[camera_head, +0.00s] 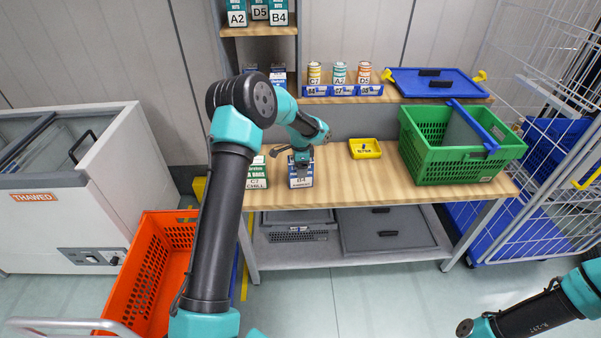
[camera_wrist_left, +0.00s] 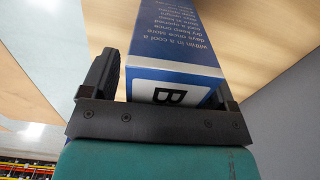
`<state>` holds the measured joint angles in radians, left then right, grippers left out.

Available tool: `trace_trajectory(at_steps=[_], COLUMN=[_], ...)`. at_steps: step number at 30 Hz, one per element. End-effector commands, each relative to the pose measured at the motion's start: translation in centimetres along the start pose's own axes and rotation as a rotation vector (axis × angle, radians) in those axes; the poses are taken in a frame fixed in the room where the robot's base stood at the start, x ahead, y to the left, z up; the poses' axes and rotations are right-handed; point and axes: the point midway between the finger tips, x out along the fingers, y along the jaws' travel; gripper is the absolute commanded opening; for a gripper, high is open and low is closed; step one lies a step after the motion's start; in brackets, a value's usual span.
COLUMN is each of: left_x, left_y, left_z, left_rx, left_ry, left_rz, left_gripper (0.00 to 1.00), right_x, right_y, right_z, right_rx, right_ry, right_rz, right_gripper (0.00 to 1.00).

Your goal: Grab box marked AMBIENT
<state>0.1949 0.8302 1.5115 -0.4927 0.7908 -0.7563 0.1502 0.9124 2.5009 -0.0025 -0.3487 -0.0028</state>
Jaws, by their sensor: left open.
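A blue and white box (camera_head: 300,178) marked B4 stands upright at the front edge of the wooden workbench in the head view. A small line of print under its code is too small to read. My left gripper (camera_head: 302,157) is at the top of this box. In the left wrist view the box (camera_wrist_left: 180,38) lies between the two open fingers (camera_wrist_left: 165,75), with a gap on the left and the right finger close to it. My right gripper is out of view.
A yellow tray (camera_head: 365,148) and a green crate (camera_head: 463,160) stand to the right on the workbench (camera_head: 345,190). Cans (camera_head: 339,73) line the shelf above. An orange tote (camera_head: 150,265) is at lower left beside a white freezer (camera_head: 105,180).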

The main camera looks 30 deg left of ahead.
Motion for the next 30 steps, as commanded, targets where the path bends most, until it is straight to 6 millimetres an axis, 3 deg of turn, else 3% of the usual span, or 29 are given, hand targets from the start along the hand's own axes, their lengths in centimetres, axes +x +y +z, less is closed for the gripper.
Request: trace_trajectory(at_steps=[12,30], left_x=[-0.03,-0.03], left_y=[0.02,0.02], left_z=[-0.02,-0.02], left_rx=[0.000,0.000], left_ry=[0.000,0.000], left_rz=[0.000,0.000], left_gripper=[0.81,0.23], right_x=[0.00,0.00], right_y=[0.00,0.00], right_z=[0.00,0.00], right_rx=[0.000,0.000], right_ry=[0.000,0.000], right_rz=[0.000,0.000], right_gripper=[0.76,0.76])
